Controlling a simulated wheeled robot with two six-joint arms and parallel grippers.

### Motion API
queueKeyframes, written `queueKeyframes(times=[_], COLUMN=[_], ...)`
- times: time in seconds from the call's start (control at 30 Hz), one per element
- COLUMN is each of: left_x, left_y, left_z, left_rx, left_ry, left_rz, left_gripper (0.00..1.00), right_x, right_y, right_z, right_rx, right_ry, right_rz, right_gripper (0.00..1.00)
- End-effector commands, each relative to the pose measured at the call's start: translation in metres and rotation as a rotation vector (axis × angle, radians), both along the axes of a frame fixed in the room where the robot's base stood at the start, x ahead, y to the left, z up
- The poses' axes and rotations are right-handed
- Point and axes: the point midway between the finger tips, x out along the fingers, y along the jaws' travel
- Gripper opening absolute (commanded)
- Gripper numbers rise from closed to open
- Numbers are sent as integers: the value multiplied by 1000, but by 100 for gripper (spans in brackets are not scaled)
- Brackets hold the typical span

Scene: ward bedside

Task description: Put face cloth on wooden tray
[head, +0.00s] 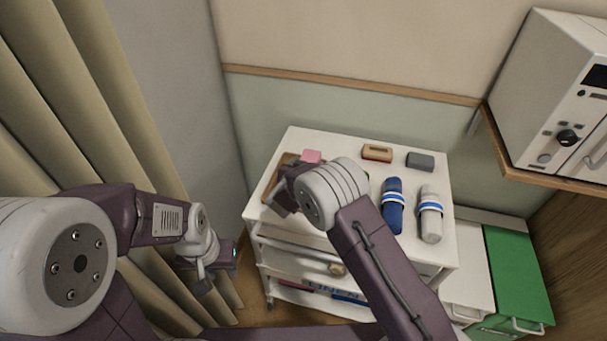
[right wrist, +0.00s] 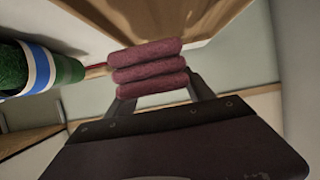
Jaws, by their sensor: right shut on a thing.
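The face cloth (right wrist: 150,68) is a dark red folded stack in the right wrist view, between the fingers of my right gripper (right wrist: 155,90). My right gripper is shut on it. In the head view this gripper (head: 284,192) is over the wooden tray (head: 270,192), and the cloth is hidden behind it. The brown tray lies at the left of the white cart top, partly covered by my arm; a brown wooden surface (right wrist: 150,18) shows beyond the cloth in the wrist view. I cannot tell whether cloth and tray touch. My left gripper (head: 215,262) is left of the cart, its jaws unclear.
On the cart top (head: 315,137) are a pink block (head: 311,156) by the tray, a red-and-cream block (head: 377,153), a grey block (head: 420,161), a blue bottle (head: 392,210) and a white bottle (head: 431,218). A green banded bottle (right wrist: 70,70) is beside the cloth. A curtain hangs left.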

Motion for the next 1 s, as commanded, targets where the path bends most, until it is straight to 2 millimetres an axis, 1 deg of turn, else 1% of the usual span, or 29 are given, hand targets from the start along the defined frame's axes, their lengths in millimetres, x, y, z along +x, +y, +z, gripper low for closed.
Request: queueKeyframes(times=[0.03, 0.1, 0.23, 0.4, 0.47, 0.7, 0.83, 0.87, 0.9, 0.93, 1.0], left_x=[0, 0, 0, 0, 0, 0, 0, 0, 0, 0, 0], left_y=[0, 0, 0, 0, 0, 0, 0, 0, 0, 0, 0], left_z=[1, 1, 1, 4, 4, 3, 0, 0, 1, 1, 1], left_rx=[0, 0, 0, 0, 0, 0, 0, 0, 0, 0, 0], left_ry=[0, 0, 0, 0, 0, 0, 0, 0, 0, 0, 0], left_rz=[0, 0, 0, 0, 0, 0, 0, 0, 0, 0, 0], left_gripper=[36, 36, 36, 36, 36, 36, 36, 36, 36, 36, 36], right_x=[-1, -2, -2, -2, -2, -2, -2, -2, -2, -2, -2], right_y=[6, 9, 10, 9, 9, 9, 9, 9, 9, 9, 9], right_z=[-3, -5, -10, -40, -45, -46, -51, -50, -50, -49, -49], right_rx=[0, 0, -2, -2, 0, 1, 1, 1, 1, 1, 1], right_ry=[-1, -1, -1, 2, 0, -1, -1, -1, -1, -1, -1], right_rz=[1, 0, -1, 0, -1, 0, 0, 0, 0, 0, 0], right_gripper=[22, 22, 22, 22, 22, 22, 22, 64, 75, 83, 83])
